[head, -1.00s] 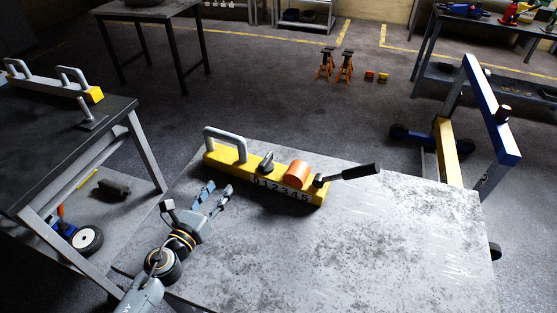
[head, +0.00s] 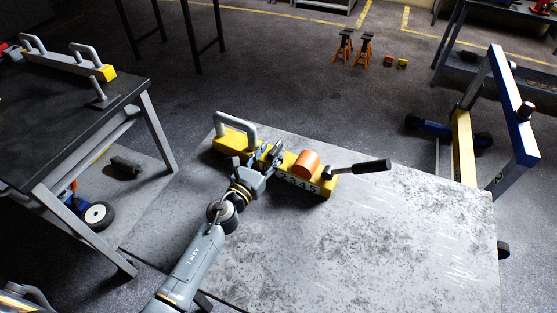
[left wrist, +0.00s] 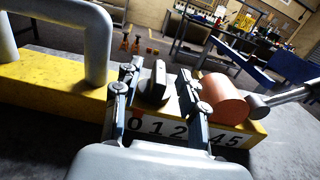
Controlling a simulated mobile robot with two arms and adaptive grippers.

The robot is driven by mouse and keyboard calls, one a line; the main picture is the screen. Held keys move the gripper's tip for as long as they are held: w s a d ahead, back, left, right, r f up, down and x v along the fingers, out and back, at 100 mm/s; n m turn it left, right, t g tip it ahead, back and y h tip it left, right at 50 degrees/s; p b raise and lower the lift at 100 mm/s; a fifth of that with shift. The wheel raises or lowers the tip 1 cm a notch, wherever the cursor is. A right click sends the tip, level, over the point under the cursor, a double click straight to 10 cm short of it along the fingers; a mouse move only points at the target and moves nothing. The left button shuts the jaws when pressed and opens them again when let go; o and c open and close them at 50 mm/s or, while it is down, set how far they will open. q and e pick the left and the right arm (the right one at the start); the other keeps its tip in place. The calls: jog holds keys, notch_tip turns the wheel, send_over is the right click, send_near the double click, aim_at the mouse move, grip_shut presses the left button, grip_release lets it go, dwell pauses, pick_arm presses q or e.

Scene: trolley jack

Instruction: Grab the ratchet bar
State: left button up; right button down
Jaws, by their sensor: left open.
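A yellow bar (head: 228,145) with a row of digits on its front lies on the grey table. It carries a grey U-shaped handle (head: 236,126), an orange cylinder (head: 307,163) and, at its right end, a lever with a black grip (head: 372,166). Which part is called the ratchet bar is not clear. My left gripper (head: 268,154) is open over the bar, between the handle and the cylinder. In the left wrist view, its fingers (left wrist: 157,82) stand either side of a small dark upright knob (left wrist: 154,86); contact cannot be told. My right gripper is not in view.
The grey table (head: 400,240) is clear in front and right of the bar. A dark bench (head: 60,130) with a similar handled bar stands at left. A blue and yellow frame (head: 512,120) stands beyond the right edge. Orange jack stands (head: 362,50) are on the floor behind.

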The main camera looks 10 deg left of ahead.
aim_at(276, 147)
pick_arm(q)
jog(key=x, duration=0.3)
jog(key=shift+d+f, duration=0.1)
jog(key=shift+c, duration=1)
grip_shut()
jog(key=shift+w+r, duration=0.1)
jog(key=shift+r, duration=0.15)
